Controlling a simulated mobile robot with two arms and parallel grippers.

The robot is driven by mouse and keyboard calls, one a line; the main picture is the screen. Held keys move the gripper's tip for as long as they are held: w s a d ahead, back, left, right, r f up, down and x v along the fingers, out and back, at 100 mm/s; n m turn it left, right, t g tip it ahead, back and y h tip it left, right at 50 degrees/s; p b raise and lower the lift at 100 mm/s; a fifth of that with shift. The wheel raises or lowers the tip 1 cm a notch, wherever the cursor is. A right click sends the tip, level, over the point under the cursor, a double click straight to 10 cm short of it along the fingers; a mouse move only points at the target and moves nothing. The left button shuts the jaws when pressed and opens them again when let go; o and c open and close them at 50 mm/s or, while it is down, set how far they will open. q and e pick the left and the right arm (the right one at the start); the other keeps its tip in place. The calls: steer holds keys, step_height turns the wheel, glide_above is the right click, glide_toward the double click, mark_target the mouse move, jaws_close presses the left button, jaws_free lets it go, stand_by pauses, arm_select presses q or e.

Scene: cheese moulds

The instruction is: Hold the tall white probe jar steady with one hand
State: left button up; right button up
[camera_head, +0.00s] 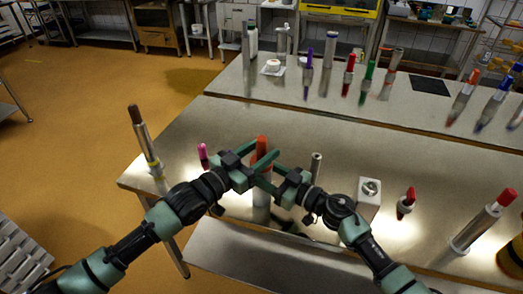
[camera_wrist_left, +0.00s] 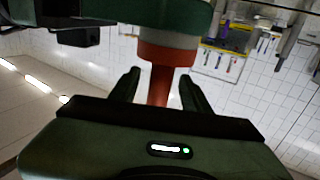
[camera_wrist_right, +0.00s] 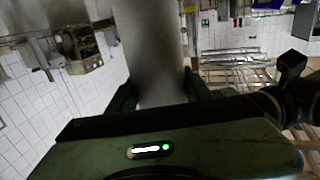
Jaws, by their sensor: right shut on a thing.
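The tall jar (camera_head: 261,196) stands on the near steel table, with a red-orange probe handle (camera_head: 262,145) rising from its top. Its body looks pale grey, and both grippers partly hide it in the head view. My right gripper (camera_head: 264,180) is shut on the jar's body, which fills the gap between the fingers in the right wrist view (camera_wrist_right: 155,60). My left gripper (camera_head: 258,160) is open higher up, with its fingers on either side of the red-orange handle. In the left wrist view the handle (camera_wrist_left: 160,85) shows gaps to both fingers.
A brown-handled probe (camera_head: 143,135) stands at the table's left corner, and a pink-topped one (camera_head: 203,155) near my left gripper. A metal tube (camera_head: 315,166), a white block (camera_head: 368,197) and red-topped items (camera_head: 406,203) stand to the right. The back table (camera_head: 400,120) holds several more probes.

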arm_select(q)
steer(key=shift+s+a, duration=0.1)
steer(key=v, duration=1.1)
steer(key=shift+s+a, duration=0.25)
steer(key=shift+s, duration=0.05)
arm_select(e)
steer(key=o, duration=1.6)
